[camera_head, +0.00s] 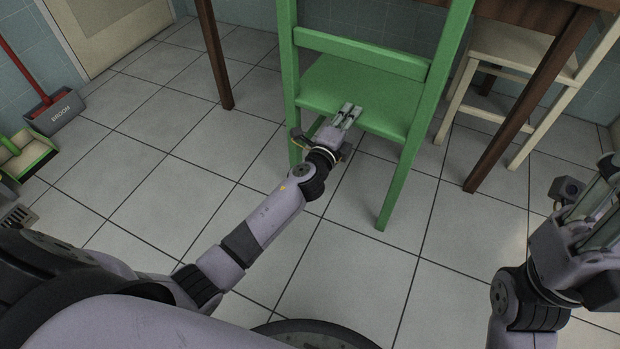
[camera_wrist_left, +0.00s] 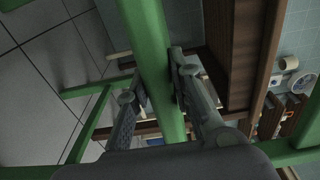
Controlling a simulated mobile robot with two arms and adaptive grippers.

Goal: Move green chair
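The green chair (camera_head: 346,91) stands upright on the tiled floor in the head view, its back toward me and its seat at the brown table. My left gripper (camera_head: 352,109) reaches up to the chair between its back posts, below the back slat, overlapping the seat in the picture. In the left wrist view a green chair bar (camera_wrist_left: 152,62) runs between the spread fingers of my left gripper (camera_wrist_left: 158,82). I cannot tell whether the fingers touch it. My right gripper (camera_head: 604,205) is at the right edge, away from the chair, partly cut off.
The brown table (camera_head: 545,14) is behind the chair, its legs on both sides. A cream chair (camera_head: 502,58) stands at the right. A broom box (camera_head: 55,112) and a green-edged dustpan (camera_head: 26,157) are at the left wall. The floor left of the chair is clear.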

